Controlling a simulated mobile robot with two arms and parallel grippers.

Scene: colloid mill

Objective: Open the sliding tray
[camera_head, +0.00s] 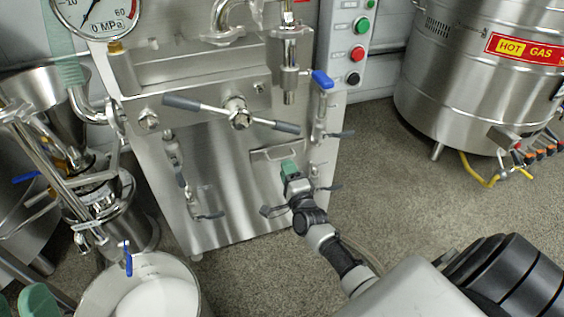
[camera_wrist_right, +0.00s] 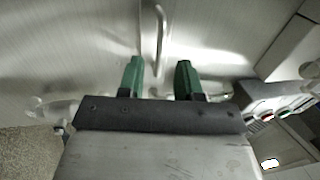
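The sliding tray's front (camera_head: 277,172) is a steel panel low on the machine's front. Its bar handle (camera_head: 282,152) runs across the top and also shows in the right wrist view (camera_wrist_right: 160,38). My right gripper (camera_head: 288,166) is just below and in front of the handle. In the right wrist view its two green fingers (camera_wrist_right: 158,78) stand apart with nothing between them; the handle lies beyond the tips, and contact cannot be told. Two green fingertips of my left gripper (camera_head: 20,303) show at the lower left corner, apart and away from the tray.
Valve levers (camera_head: 327,187) flank the tray on the right. A long two-armed handle (camera_head: 238,115) crosses above. A bucket of white material (camera_head: 155,292) stands at the lower left. A steel tank (camera_head: 470,75) stands at the right; floor (camera_head: 425,195) between is clear.

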